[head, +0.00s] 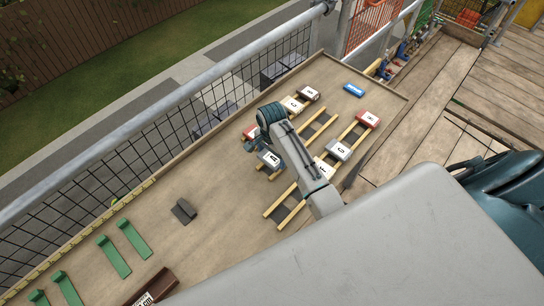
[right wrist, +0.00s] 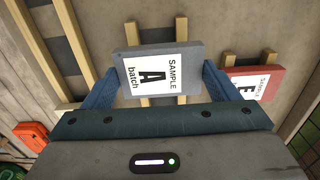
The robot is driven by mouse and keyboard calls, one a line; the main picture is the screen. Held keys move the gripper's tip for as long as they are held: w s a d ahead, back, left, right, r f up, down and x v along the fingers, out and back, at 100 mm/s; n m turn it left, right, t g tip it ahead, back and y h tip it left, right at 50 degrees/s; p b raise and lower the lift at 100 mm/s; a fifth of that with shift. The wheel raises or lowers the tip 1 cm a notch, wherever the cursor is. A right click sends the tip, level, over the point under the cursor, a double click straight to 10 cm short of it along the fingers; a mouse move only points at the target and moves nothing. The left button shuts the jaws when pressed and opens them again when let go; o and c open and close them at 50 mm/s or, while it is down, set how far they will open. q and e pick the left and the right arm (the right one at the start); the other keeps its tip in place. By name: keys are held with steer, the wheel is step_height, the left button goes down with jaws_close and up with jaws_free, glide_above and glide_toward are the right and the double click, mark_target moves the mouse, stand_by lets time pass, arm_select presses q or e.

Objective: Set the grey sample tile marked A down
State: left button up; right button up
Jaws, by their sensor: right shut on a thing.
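The grey sample tile marked A (right wrist: 160,72) is between the blue fingers of my right gripper (right wrist: 160,88), which is shut on it. Its white label faces the right wrist camera. In the head view tile A (head: 269,159) shows beside my right gripper (head: 262,150), over wooden battens (head: 289,210). I cannot tell whether the tile touches the battens. My left gripper is not in view.
A red tile marked E (right wrist: 252,82) lies right of tile A. Other labelled tiles, including C (head: 292,103), a red one (head: 368,119) and a grey one (head: 340,150), lie on the battens. A blue item (head: 354,90) lies beyond. Green strips (head: 113,257) lie left.

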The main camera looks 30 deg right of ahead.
mark_target(272, 158)
steer(key=shift+s+f+p, duration=0.1)
steer(key=shift+f+p, duration=0.35)
steer(key=shift+f, duration=0.5)
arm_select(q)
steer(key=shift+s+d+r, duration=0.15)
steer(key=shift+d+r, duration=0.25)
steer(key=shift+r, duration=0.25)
arm_select(e)
steer(key=shift+f, duration=0.3)
steer(key=shift+f, duration=0.4)
steer(key=o, duration=1)
steer(key=shift+r, duration=0.55)
step_height(272, 158, up, 11)
steer(key=b, duration=0.3)
steer(key=shift+f, duration=0.1)
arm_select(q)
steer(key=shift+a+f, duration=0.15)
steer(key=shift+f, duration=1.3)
arm_select(e)
steer(key=shift+r, duration=0.5)
